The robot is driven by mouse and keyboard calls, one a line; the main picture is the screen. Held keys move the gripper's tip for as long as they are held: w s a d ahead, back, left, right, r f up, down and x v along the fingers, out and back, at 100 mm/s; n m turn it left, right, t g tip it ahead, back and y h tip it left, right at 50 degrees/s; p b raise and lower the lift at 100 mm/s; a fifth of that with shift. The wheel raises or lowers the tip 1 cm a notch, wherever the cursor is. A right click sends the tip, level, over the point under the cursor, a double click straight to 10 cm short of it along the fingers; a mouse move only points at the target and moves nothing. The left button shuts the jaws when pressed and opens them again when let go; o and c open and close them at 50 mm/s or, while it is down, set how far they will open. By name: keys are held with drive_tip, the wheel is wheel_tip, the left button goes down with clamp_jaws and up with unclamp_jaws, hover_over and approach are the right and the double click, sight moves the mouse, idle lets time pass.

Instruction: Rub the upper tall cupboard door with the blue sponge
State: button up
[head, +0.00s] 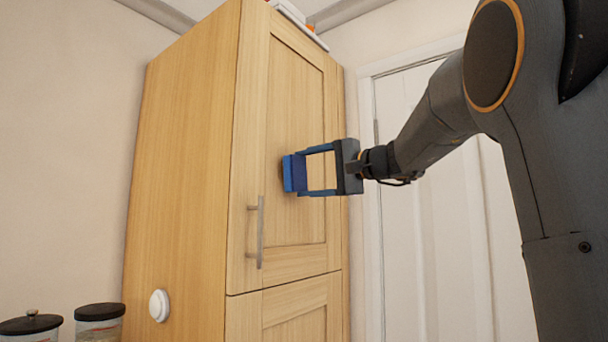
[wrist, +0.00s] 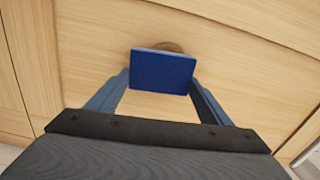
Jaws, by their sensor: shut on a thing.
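The upper tall cupboard door (head: 295,105) is light wood with a recessed panel and a metal bar handle (head: 260,232) at its lower left. It is closed. My gripper (head: 295,173) is shut on the blue sponge (head: 289,174) and holds it at the door's panel, around mid-height. In the wrist view the sponge (wrist: 162,70) sits between the two fingertips, in front of the wood. A brownish round patch (wrist: 172,46) shows on the wood just behind the sponge's upper edge. I cannot tell for sure whether the sponge touches the door.
A lower cupboard door (head: 300,312) sits below. A white round knob-like fitting (head: 159,305) is on the cupboard's side. Dark-lidded jars (head: 100,312) stand at the lower left. A white door (head: 420,220) is behind my arm. Items (head: 300,18) lie on the cupboard top.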

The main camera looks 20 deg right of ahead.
drive_tip(key=w+d, duration=0.1)
drive_tip(key=d, duration=0.1)
drive_tip(key=w+d+b, duration=0.1)
drive_tip(key=w+d, duration=0.1)
drive_tip(key=shift+w, duration=0.1)
idle(0.5)
drive_tip(key=shift+s+a+b, duration=1)
drive_tip(key=shift+a+b, duration=0.15)
drive_tip(key=shift+a, duration=0.15)
drive_tip(key=shift+s+a+b, duration=0.95)
drive_tip(key=shift+a+b, duration=0.15)
drive_tip(key=shift+a, duration=0.25)
drive_tip(key=shift+s+a+b, duration=1)
drive_tip(key=shift+a+b, duration=0.15)
drive_tip(key=shift+a, duration=0.15)
drive_tip(key=shift+s+a+r+p, duration=0.1)
drive_tip(key=shift+r+p, duration=1)
drive_tip(key=shift+r, duration=0.45)
drive_tip(key=w+d, duration=0.6)
drive_tip(key=d, duration=0.2)
drive_tip(key=shift+f+p, duration=0.15)
drive_tip(key=shift+p, duration=0.3)
